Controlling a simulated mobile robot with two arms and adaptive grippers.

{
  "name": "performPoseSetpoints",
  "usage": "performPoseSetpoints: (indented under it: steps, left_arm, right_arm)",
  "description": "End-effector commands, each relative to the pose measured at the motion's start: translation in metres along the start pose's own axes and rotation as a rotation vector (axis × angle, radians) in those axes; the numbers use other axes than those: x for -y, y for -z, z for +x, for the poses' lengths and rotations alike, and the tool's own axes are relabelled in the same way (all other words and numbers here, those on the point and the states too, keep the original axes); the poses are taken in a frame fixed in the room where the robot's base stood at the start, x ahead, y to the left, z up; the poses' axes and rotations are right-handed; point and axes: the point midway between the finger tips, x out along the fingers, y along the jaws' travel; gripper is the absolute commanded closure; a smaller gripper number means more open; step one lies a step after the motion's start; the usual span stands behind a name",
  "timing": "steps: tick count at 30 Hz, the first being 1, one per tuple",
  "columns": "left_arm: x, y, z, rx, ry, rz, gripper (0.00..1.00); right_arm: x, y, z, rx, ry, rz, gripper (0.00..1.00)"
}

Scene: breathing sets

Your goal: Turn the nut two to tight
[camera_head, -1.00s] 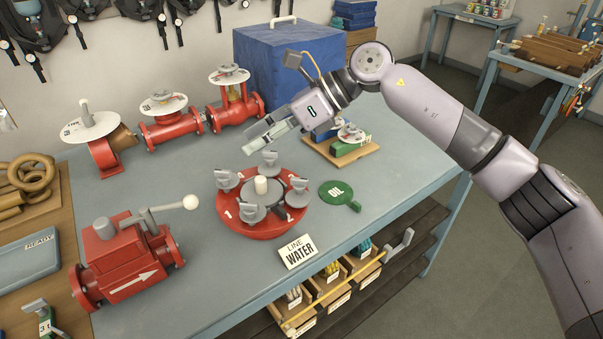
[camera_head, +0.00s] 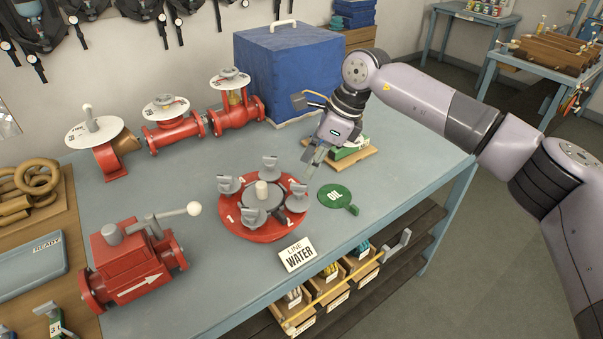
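The red round flange (camera_head: 262,233) lies on the bench with several grey wing nuts around a central stud. Pale numbers mark its rim. One mark at the lower right looks like a 2, and the right-hand grey nut (camera_head: 297,200) stands closest to it. How tight this nut is cannot be told. My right gripper (camera_head: 311,168) points down, above and just behind-right of that nut, apart from it as far as I can see. Its fingers are small and overlap, so their opening is unclear. My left gripper is not in view.
A red valve (camera_head: 130,265) with a lever is at left. A blue box (camera_head: 290,70) stands behind. Bare bench lies left of the flange.

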Motion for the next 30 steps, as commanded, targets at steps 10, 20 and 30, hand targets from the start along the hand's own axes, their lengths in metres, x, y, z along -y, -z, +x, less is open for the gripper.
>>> performPoseSetpoints:
  steps: [10, 20, 30]
  left_arm:
    - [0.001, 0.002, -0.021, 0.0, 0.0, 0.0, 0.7]
    - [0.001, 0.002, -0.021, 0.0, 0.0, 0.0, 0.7]
    - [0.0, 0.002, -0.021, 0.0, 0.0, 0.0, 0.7]
  right_arm:
    - [0.0, -0.001, 0.053, 0.0, -0.001, 0.0, 0.7]
    - [0.0, 0.0, 0.062, 0.001, 0.0, 0.0, 0.7]
    - [0.0, 0.0, 0.062, 0.001, 0.0, 0.0, 0.88]
